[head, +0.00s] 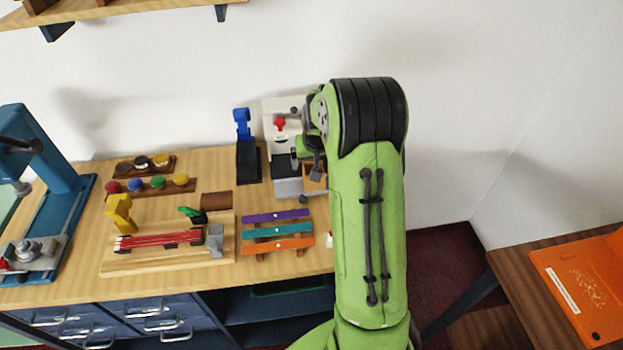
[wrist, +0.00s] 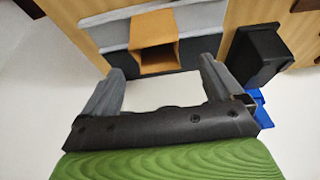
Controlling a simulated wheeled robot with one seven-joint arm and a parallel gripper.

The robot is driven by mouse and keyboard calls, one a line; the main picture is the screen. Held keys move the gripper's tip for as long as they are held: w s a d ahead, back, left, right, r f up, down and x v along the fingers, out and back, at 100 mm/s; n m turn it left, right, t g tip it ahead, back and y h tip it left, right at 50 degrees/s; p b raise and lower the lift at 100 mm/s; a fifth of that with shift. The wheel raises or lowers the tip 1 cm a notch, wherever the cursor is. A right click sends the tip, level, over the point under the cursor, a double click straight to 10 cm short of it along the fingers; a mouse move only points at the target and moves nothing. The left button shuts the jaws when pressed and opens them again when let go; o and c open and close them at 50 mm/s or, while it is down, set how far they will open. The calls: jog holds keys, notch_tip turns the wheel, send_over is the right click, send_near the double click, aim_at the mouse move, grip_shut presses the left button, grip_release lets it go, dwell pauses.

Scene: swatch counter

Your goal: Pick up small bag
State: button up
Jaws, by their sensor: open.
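The small bag is a tan-orange paper bag (wrist: 153,27) with its open mouth facing the wrist camera. In the wrist view it lies just beyond and between the fingertips of my gripper (wrist: 160,66), which is open and empty. In the head view a small part of the bag (head: 315,178) shows beside my green arm, in front of the white machine. My gripper (head: 308,158) is there close to the bag, partly hidden by my own arm. I cannot tell whether a finger touches the bag.
A white and grey machine (head: 284,105) stands behind the bag. A black and blue stand (head: 248,160) is close on its left. Colored swatch bars (head: 277,230) and a wooden board (head: 165,258) lie nearer the counter's front edge. A blue press (head: 50,165) stands far left.

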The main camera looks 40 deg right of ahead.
jog(key=x, duration=0.7)
jog(key=shift+d+f, duration=0.1)
jog(key=shift+d, duration=0.05)
jog(key=shift+s, duration=0.1)
jog(key=shift+c, duration=1)
jog(key=c, duration=0.9)
notch_tip(320, 180, up, 10)
jog(key=shift+p, duration=0.4)
